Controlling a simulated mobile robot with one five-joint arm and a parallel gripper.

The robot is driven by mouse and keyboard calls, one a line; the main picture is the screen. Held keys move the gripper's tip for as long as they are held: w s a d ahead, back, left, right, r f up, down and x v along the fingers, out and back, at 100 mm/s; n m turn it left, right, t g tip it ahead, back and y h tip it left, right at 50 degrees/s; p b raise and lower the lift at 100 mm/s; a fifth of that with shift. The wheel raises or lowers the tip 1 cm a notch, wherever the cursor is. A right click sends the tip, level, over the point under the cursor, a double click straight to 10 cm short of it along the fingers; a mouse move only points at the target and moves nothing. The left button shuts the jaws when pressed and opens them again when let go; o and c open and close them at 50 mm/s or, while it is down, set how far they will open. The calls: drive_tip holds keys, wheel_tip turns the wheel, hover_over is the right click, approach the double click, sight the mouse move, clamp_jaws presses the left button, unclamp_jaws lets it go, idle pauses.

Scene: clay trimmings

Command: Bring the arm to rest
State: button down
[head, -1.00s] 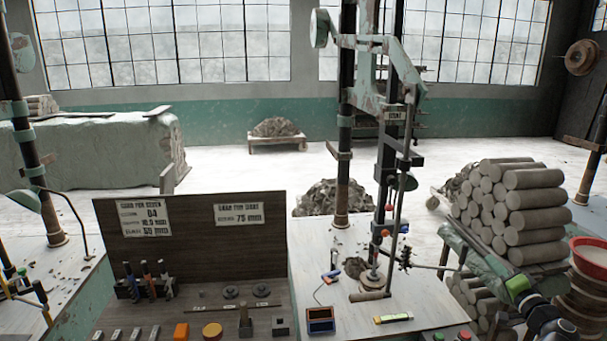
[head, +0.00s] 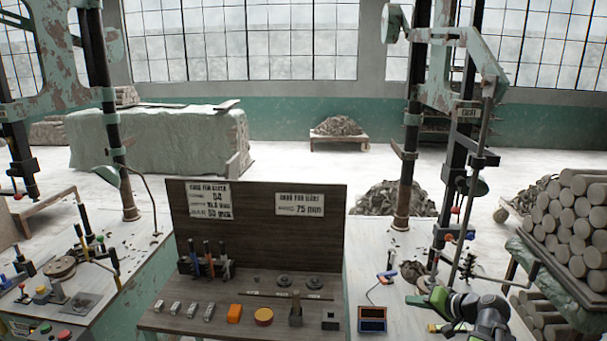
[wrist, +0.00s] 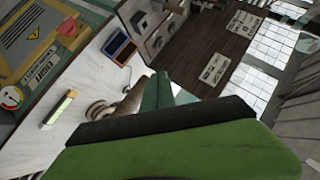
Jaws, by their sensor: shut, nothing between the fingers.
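My arm (head: 480,312) shows at the lower right of the head view, with its green gripper (head: 425,300) over the right worktable and pointing left. In the wrist view the green gripper housing (wrist: 180,145) fills the bottom, and the grey-green fingers (wrist: 158,92) reach up from it. The fingers are shut and hold nothing. They overlap the white worktable (wrist: 75,135) in this view; their height above it is hard to judge.
Near my gripper are a blue-framed tray (head: 372,319) and a yellow-green level (wrist: 59,109). A wooden tool board (head: 258,225) stands left of them. A stack of clay cylinders (head: 575,225) stands right. The pale floor behind has open room.

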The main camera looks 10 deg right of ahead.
drive_tip(key=s+a+f+n+g+h+b, duration=0.1)
drive_tip(key=a+f, duration=0.4)
drive_tip(key=a, duration=0.5)
drive_tip(key=s+a+f+n+g+h+b, duration=0.1)
drive_tip(key=a+f+n+g, duration=0.2)
drive_tip(key=a, duration=0.7)
drive_tip(key=s+a+f+n+g+h+b, duration=0.1)
drive_tip(key=s+a+f+n+g+h, duration=0.1)
drive_tip(key=a+f+g, duration=0.5)
drive_tip(key=a+n, duration=0.1)
drive_tip(key=a, duration=0.3)
drive_tip(key=shift+f+b, duration=0.3)
drive_tip(key=shift+b, duration=0.1)
drive_tip(key=shift+s+a, duration=0.1)
drive_tip(key=shift+a, duration=0.05)
